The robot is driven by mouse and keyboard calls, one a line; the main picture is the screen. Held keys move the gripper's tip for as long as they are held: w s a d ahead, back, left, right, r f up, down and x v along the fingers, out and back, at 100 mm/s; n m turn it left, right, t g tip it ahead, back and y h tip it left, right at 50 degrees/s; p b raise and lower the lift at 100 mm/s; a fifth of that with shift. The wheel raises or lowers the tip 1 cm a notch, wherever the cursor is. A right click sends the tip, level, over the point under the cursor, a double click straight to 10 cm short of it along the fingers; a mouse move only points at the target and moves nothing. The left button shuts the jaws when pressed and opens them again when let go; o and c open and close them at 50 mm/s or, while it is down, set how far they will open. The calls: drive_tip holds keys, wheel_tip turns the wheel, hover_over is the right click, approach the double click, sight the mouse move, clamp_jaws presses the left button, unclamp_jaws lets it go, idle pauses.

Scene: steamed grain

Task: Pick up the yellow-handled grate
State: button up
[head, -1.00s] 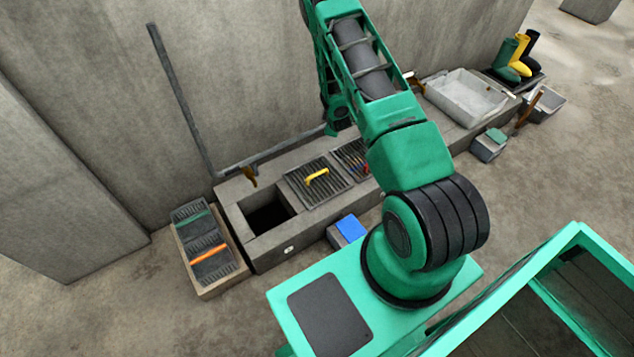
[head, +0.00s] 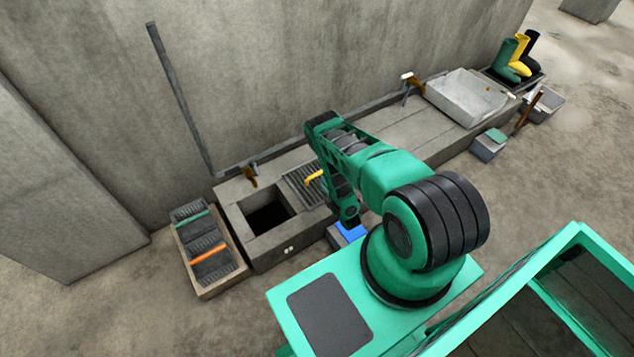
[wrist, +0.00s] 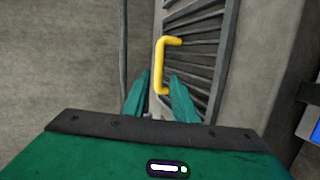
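The yellow-handled grate (head: 302,192) lies over the channel, just right of an open square hole (head: 262,216); my arm hides its right side in the head view. Its yellow handle (head: 314,177) stands up from the slats. In the wrist view the dark slatted grate (wrist: 196,48) fills the upper middle, with the handle (wrist: 160,58) upright in the picture. My gripper (wrist: 160,77) is open and empty, its two green fingertips on either side of the handle's lower part in the picture. I cannot tell whether they touch it. My arm hides the fingers in the head view.
A tray (head: 207,293) at the left holds grates with green and orange handles. A box with a blue top (head: 349,231) sits in front of the channel. A grey basin (head: 465,98) and boots (head: 519,55) stand at the far right. A concrete wall (head: 270,80) runs behind.

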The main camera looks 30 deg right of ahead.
sight(317, 174)
drive_tip(key=x, duration=1)
drive_tip(key=shift+w+f, duration=0.15)
drive_tip(key=shift+w, duration=0.05)
drive_tip(key=shift+c, duration=0.3)
clamp_jaws()
idle(1.0)
